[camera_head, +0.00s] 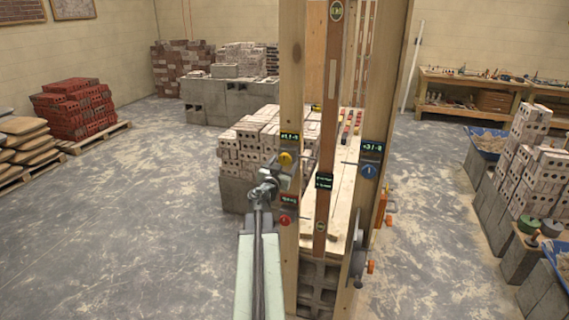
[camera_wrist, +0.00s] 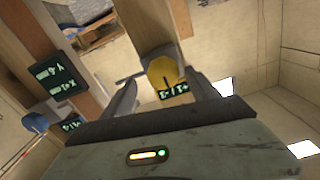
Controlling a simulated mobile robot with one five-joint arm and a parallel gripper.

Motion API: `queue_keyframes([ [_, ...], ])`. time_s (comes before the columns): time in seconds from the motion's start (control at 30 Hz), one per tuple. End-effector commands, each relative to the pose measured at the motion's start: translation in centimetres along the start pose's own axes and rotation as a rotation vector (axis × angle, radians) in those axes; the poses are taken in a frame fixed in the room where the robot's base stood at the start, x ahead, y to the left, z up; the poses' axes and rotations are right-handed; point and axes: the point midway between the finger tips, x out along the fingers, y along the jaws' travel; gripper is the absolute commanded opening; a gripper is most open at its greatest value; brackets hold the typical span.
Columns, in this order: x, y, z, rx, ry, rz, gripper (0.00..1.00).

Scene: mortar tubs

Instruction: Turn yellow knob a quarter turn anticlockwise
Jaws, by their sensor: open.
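The yellow knob (camera_head: 285,158) is on the near left wooden post, just below a small dark display (camera_head: 290,137) with green characters. In the wrist view the yellow knob (camera_wrist: 163,70) shows between my two fingertips, with a dark mark on its face. My gripper (camera_head: 276,178) is open, just below the knob in the head view. In the wrist view my gripper (camera_wrist: 162,88) has one finger on each side of the knob, with visible gaps. I cannot tell whether the fingertips reach as deep as the knob.
A blue knob (camera_head: 368,170) is on the right post and a red knob (camera_head: 285,220) is lower on the left post. A dark upright bar (camera_head: 328,120) stands between the posts. Pale bricks (camera_head: 240,150) are stacked behind. The floor (camera_head: 130,220) at left is clear.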

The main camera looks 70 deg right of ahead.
Motion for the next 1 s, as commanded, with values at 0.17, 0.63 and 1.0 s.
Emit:
queue_keyframes([
  [0.17, 1.4, -0.6, 0.1, 0.000, -0.001, -0.009, 0.69],
  [0.63, 1.4, -0.9, 0.1, 0.000, -0.002, -0.013, 0.16],
  [1.0, 1.3, -1.1, 0.1, -0.049, -0.002, -0.016, 0.06],
])
